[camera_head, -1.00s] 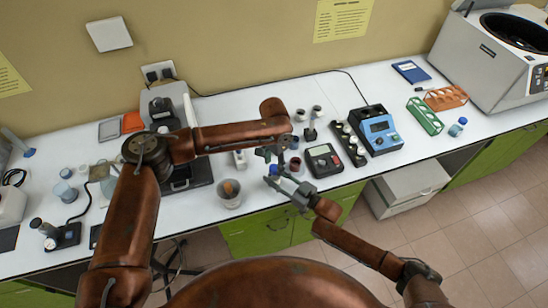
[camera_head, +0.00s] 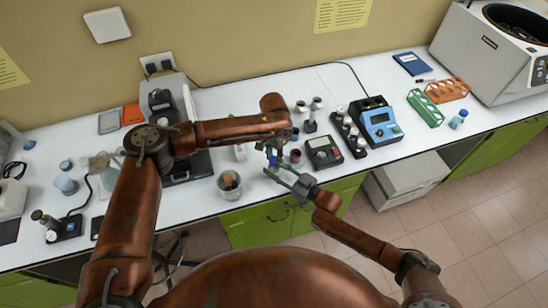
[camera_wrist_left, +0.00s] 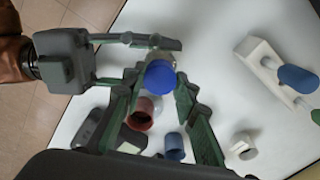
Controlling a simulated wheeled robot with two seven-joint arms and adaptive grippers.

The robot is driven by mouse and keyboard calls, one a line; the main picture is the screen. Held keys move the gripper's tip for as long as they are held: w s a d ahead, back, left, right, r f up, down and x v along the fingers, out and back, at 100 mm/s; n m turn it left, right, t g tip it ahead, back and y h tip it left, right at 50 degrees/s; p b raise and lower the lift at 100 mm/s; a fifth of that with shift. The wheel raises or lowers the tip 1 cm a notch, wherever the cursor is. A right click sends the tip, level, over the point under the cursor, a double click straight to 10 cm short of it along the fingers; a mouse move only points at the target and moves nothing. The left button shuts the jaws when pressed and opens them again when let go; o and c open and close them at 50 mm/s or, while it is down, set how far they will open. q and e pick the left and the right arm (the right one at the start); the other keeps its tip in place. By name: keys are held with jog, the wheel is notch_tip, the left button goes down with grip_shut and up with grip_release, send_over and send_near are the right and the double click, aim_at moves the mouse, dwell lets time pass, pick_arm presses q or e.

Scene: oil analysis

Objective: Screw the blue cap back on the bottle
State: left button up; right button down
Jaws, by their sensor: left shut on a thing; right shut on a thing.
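A blue cap (camera_wrist_left: 160,77) sits between the fingertips of my left gripper (camera_wrist_left: 160,98) in the left wrist view. The left gripper is shut on it. In the head view the left gripper (camera_head: 271,154) points down just above my right gripper (camera_head: 280,174). The right gripper comes in from the left in the wrist view (camera_wrist_left: 150,60), its grey fingers close around the spot under the cap. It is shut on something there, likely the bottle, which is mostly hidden. Whether cap and bottle touch cannot be told.
A beaker (camera_head: 229,186) stands left of the grippers near the bench's front edge. A reddish cup (camera_wrist_left: 142,114) and a blue-grey cup (camera_wrist_left: 174,146) stand below the grippers. A dark meter (camera_head: 323,152) and a blue device (camera_head: 380,122) are to the right.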

pick_arm(q)
grip_shut()
pick_arm(e)
jog(key=shift+f, duration=0.1)
pick_arm(q)
jog(key=o, duration=1.1)
grip_release()
jog(key=shift+o, duration=0.2)
notch_tip(320, 180, up, 12)
pick_arm(e)
jog(key=c, duration=1.3)
grip_release()
jog(key=shift+o, duration=0.2)
